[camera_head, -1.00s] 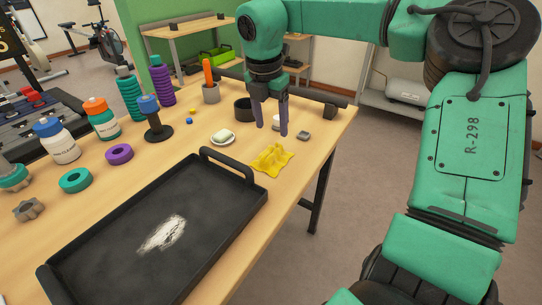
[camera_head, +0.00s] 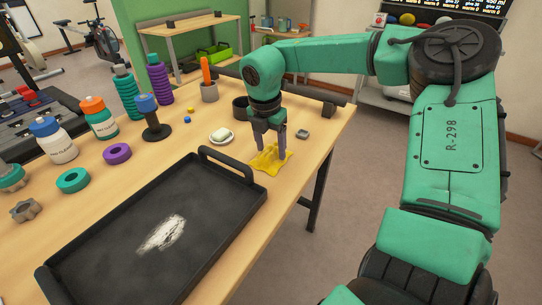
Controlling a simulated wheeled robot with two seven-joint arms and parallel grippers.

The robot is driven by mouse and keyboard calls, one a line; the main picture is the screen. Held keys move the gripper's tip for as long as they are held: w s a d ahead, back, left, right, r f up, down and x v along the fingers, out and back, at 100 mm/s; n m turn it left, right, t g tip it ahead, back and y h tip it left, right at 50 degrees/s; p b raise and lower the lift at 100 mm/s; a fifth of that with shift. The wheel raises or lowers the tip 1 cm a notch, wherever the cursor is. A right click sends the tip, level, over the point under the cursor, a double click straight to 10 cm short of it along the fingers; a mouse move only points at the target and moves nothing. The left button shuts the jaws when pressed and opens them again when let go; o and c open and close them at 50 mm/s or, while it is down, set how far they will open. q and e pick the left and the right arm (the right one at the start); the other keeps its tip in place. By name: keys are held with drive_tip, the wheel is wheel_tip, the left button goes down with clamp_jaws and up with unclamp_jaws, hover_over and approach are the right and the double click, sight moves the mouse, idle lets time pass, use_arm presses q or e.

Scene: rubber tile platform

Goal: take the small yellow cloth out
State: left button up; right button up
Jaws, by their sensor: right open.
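My left gripper is not in view.
A black tray (camera_head: 108,222) with a white smear (camera_head: 162,234) fills the near table. A dish with soap (camera_head: 221,136), a dark bowl (camera_head: 241,107) and a small grey item (camera_head: 302,134) are near the gripper. Bottles (camera_head: 100,119) and rings (camera_head: 73,180) stand at left.

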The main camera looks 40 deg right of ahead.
drive_tip(key=shift+f, duration=0.2)
drive_tip(key=shift+c, duration=0.3)
clamp_jaws()
drive_tip(key=shift+r, duration=0.15)
